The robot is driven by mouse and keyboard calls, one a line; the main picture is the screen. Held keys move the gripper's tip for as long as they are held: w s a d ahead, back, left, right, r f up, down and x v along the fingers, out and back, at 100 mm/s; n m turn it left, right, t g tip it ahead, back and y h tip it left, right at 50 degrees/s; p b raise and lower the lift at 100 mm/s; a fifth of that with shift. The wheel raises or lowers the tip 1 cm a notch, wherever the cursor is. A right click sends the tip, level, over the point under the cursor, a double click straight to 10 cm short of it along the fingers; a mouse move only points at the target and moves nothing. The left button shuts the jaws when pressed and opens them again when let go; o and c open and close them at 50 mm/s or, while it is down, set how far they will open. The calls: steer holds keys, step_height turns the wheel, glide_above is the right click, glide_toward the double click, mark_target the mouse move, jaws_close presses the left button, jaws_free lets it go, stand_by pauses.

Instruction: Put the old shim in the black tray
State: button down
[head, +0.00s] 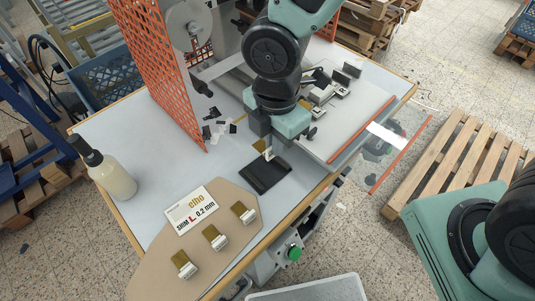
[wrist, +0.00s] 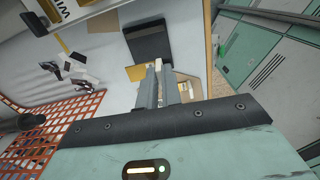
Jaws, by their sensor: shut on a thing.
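The old shim (head: 259,146), a small gold-brown plate with a white tab, is held in my gripper (head: 267,152). In the wrist view my gripper (wrist: 159,85) is shut on the white tab, and the gold plate (wrist: 137,72) shows left of the fingers. The fingers hide part of the shim. The black tray (head: 265,175), flat and square, lies on the table just in front of my gripper in the head view. It also shows in the wrist view (wrist: 148,42), above the fingertips. The shim appears apart from the tray; its height is hard to tell.
Three similar gold shims with white tabs (head: 213,237) lie on a tan board (head: 160,262) beside a label card (head: 192,209). A bottle (head: 111,176) stands at left. Dark and white scraps (head: 218,130) lie near the orange mesh guard (head: 160,70). The stamping machine is behind.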

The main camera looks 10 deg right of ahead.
step_height(320, 180, down, 8)
steer(key=shift+r, duration=0.1)
steer(key=shift+s, duration=0.1)
stand_by(0.3)
steer(key=shift+f, duration=0.25)
steer(key=c, duration=1.6)
jaws_free()
steer(key=shift+r, duration=0.1)
steer(key=shift+r, duration=0.1)
